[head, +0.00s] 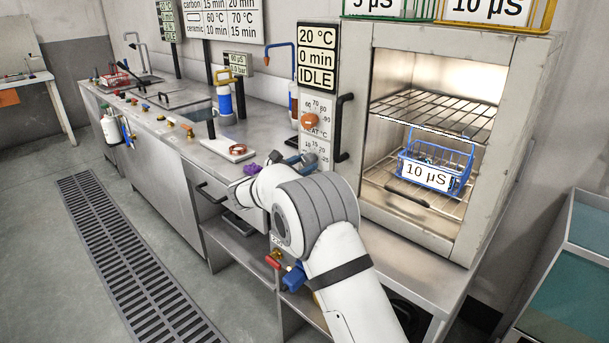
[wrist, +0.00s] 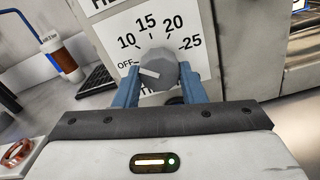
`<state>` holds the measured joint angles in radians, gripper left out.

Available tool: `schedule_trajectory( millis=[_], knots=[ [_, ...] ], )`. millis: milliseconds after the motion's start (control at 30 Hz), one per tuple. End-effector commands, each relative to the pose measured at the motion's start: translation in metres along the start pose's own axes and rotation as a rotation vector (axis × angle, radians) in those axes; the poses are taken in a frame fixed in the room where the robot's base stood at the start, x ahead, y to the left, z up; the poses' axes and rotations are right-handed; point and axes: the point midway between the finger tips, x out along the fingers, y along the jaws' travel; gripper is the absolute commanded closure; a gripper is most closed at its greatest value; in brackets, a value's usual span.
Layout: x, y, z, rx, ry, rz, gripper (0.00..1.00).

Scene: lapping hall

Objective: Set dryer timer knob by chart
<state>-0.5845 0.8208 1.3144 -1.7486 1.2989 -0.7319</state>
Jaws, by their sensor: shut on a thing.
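The grey timer knob (wrist: 160,66) sits on a white dial panel (wrist: 196,12) marked OFF, 10, 15, 20 and 25. Its white pointer is turned left, at about OFF. My gripper (wrist: 158,74) is shut on the knob, one blue finger on each side; in the head view (head: 304,162) my arm partly hides it and the knob. The dryer display (head: 317,57) reads 20 °C, 0 min, IDLE. The wall chart (head: 222,18) has carbon and ceramic rows with temperatures and minutes, cut off at the top. The dryer (head: 458,208) holds a blue wire basket (head: 436,165) labelled 10 µS.
An orange temperature knob (head: 310,121) is above the timer dial. A black vertical handle (head: 343,127) stands close right of the panels. A white tray with a copper-coloured ring (head: 238,149) lies on the counter to the left. The floor left of the grate (head: 125,260) is clear.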

Motion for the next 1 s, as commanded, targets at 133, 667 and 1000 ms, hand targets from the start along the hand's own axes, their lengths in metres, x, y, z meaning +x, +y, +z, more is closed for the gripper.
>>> schedule_trajectory(
  millis=[133, 667, 1000],
  knots=[
    [-0.0002, -0.0008, -0.0055, 0.142, -0.001, 0.001, 0.86],
    [0.0, 0.0007, -0.005, 0.647, 0.0, 0.0, 0.86],
    [0.0, 0.0011, -0.0048, 0.969, 0.0, -0.001, 0.86]
  ],
)
